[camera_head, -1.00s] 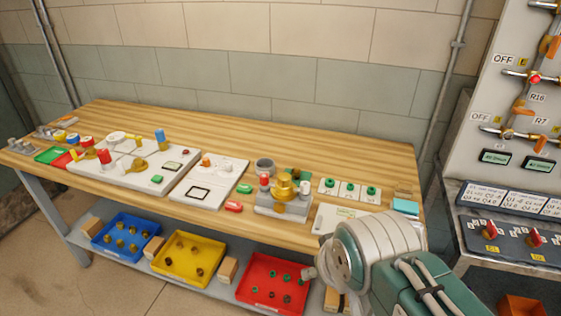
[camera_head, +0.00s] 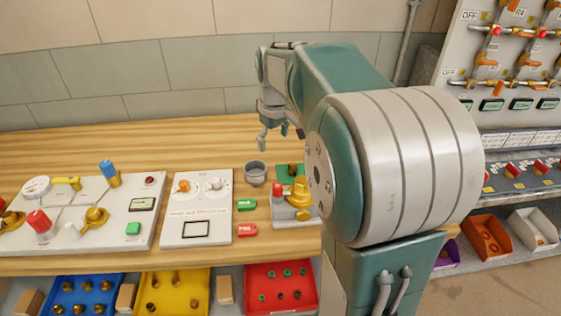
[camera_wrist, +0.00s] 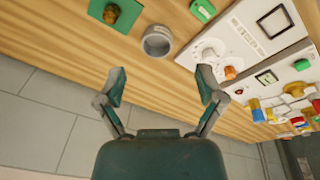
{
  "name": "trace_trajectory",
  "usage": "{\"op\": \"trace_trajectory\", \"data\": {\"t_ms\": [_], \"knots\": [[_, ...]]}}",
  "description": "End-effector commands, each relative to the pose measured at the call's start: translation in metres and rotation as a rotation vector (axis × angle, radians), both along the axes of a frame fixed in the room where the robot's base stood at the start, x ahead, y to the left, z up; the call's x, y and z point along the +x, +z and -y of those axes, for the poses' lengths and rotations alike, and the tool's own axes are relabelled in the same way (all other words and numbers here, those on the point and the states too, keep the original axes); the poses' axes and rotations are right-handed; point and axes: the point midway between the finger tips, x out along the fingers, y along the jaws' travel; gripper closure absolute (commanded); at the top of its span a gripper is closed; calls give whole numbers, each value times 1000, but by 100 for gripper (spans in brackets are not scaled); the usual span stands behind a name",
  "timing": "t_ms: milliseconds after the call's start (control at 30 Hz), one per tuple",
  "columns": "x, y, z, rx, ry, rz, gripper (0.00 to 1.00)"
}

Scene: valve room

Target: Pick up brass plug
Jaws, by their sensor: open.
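A small round brass piece (camera_wrist: 111,14), likely the brass plug, sits on a green pad (camera_wrist: 128,10) at the top left of the wrist view. In the head view the green pad (camera_head: 282,169) lies behind the brass valve, and the piece on it is too small to make out well. My gripper (camera_wrist: 160,85) is open and empty, with its fingers spread over the wooden bench. The brass piece is beyond the left finger, apart from it. In the head view my gripper (camera_head: 279,137) is above the back of the bench.
A grey cup (camera_head: 256,173) stands beside the pad; it also shows beyond the fingers in the wrist view (camera_wrist: 157,40). A brass valve (camera_head: 299,190) on a grey base stands in front. Blue, yellow and red bins (camera_head: 246,282) sit below. The wall rises behind the bench.

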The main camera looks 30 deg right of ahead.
Motion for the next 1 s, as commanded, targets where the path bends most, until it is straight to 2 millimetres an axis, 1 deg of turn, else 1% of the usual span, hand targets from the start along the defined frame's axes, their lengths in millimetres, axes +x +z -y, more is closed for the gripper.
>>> {"op": "trace_trajectory", "data": {"t_ms": [33, 200, 300, 433, 500, 600, 667, 800, 900, 1000], "knots": [[10, -9, 13, 3, 6, -24, 12], [39, -39, 54, 13, 48, -87, 12], [51, -57, 75, 20, 71, -118, 12], [60, -75, 96, 31, 95, -146, 12], [62, -81, 103, 34, 102, -153, 12], [63, -87, 108, 37, 108, -160, 12], [63, -95, 108, 39, 109, -161, 12], [63, -118, 108, 40, 108, -162, 12], [63, -132, 108, 39, 108, -161, 12], [63, -140, 108, 38, 108, -160, 12]]}}
